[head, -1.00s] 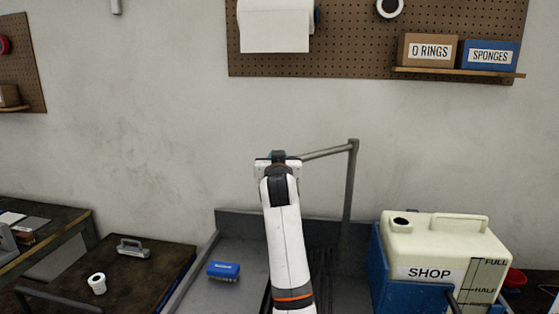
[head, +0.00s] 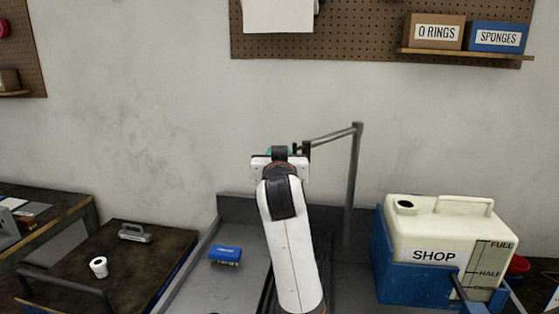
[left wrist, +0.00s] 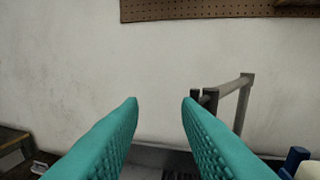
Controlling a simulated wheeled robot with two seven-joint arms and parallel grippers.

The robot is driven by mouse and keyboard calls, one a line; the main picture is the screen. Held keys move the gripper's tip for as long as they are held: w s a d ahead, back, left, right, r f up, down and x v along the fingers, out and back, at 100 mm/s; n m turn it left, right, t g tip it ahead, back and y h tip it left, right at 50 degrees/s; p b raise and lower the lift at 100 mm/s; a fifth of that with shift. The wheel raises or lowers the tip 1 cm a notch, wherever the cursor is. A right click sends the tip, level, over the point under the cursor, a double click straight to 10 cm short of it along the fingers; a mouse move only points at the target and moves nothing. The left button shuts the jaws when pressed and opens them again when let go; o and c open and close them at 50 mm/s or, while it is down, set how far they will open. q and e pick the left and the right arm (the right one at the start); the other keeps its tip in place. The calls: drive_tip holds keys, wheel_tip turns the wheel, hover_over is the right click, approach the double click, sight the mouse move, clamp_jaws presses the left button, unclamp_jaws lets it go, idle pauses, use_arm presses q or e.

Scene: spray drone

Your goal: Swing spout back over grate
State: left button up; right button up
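The grey spout (head: 333,134) is a thin arm on top of an upright post at the back of the sink. It reaches left from the post towards my left gripper (head: 280,160). The dark slatted grate (head: 266,288) lies in the sink, mostly hidden behind my arm. My right gripper is out of view.
A blue sponge-like block (head: 226,254) lies at the left of the sink (head: 200,285). A cream SHOP jug (head: 440,225) stands in a blue holder at right. A dark side table (head: 140,265) is at left.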

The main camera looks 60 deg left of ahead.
use_arm(q)
drive_tip(key=shift+w+d, duration=0.2)
drive_tip(key=shift+d, duration=0.25)
drive_tip(key=shift+c, duration=0.9)
drive_tip(key=shift+a+f, duration=0.1)
drive_tip(key=shift+f, duration=0.1)
drive_tip(key=c, duration=0.3)
drive_tip(key=w+f+g, duration=0.1)
drive_tip(key=f+m+g, duration=0.1)
drive_tip(key=shift+w+f+m+g+h+b, duration=0.3)
drive_tip(key=shift+w+f+b, duration=0.05)
drive_tip(key=shift+w+b, duration=0.05)
clamp_jaws()
drive_tip(key=w+d+r+m+g+b, duration=0.1)
drive_tip(key=w+d+r+m+g, duration=0.2)
drive_tip(key=d+m, duration=0.25)
drive_tip(key=w+d+r+m+g+b, duration=0.1)
drive_tip(key=w+d+r+m+g, duration=0.1)
drive_tip(key=w+d+m+g, duration=0.25)
drive_tip(key=s+p+x, duration=0.1)
drive_tip(key=p+x, duration=0.3)
drive_tip(key=x, duration=0.8)
drive_tip(key=shift+t+h, duration=0.3)
drive_tip(key=shift+t, duration=0.05)
